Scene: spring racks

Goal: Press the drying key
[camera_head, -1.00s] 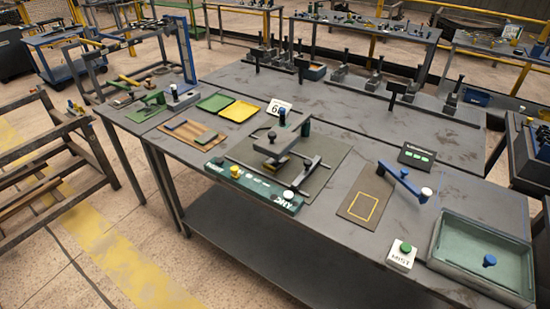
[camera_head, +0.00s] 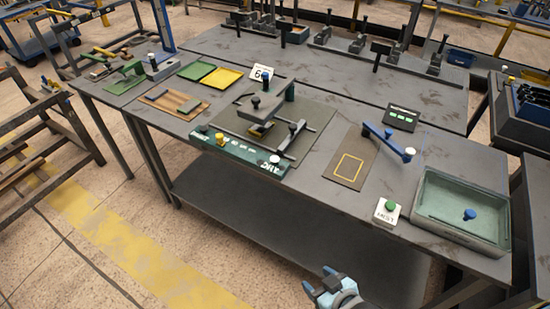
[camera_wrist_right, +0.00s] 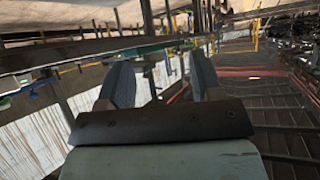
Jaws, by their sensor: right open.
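A green key panel (camera_head: 240,149) with small pale keys, a yellow knob and a white knob lies along the front edge of the table. The labels of its keys are too small to read, so I cannot tell which is the drying key. A white box marked MIST (camera_head: 387,212) with a green button stands at the front right. My right gripper (camera_head: 318,280) is at the bottom of the head view, in front of the table and apart from it. Its fingers are spread and empty in the right wrist view (camera_wrist_right: 160,78). My left gripper is not in view.
A press-like fixture (camera_head: 262,112) stands behind the panel. A brown board (camera_head: 350,167) with a yellow outline, a blue lever (camera_head: 386,140), a dark display (camera_head: 402,117) and a green tray (camera_head: 430,214) are to the right. Open floor lies before the table.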

